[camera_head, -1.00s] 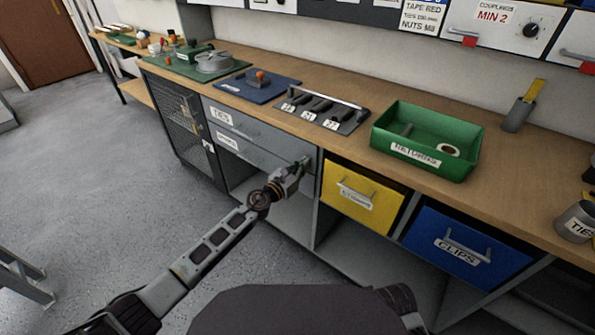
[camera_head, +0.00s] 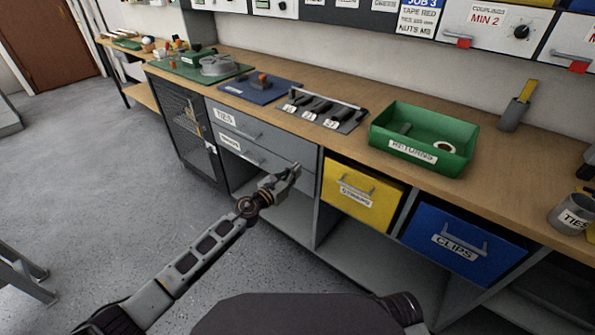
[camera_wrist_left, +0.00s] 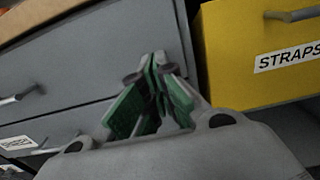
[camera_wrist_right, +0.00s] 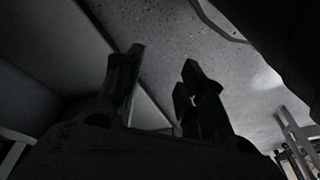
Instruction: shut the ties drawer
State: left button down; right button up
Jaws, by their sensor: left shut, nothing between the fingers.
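The ties drawer (camera_head: 265,135) is the upper grey drawer under the bench, with a white TIES label and a bar handle. Its front looks about flush with the cabinet, with no clear gap. It also fills the upper left of the left wrist view (camera_wrist_left: 85,60). My left gripper (camera_head: 293,171) is shut and empty, in front of the right end of the grey drawers. Its green-padded fingers (camera_wrist_left: 158,72) meet; whether they touch the front I cannot tell. My right gripper (camera_wrist_right: 158,75) shows only in its dark wrist view, with its fingers apart and nothing between them.
A second grey drawer (camera_head: 235,146) lies below, above an open shelf. A yellow straps drawer (camera_head: 362,198) and a blue clips drawer (camera_head: 465,247) are to the right. A green returns tray (camera_head: 422,140) stands on the bench.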

pick_arm(q)
jog(key=v, duration=0.8)
jog(key=shift+s+a, duration=0.2)
jog(key=shift+s, duration=0.15)
pick_arm(e)
jog(key=shift+d+f, duration=0.1)
jog(key=shift+f, duration=0.2)
pick_arm(q)
jog(key=shift+r, duration=0.15)
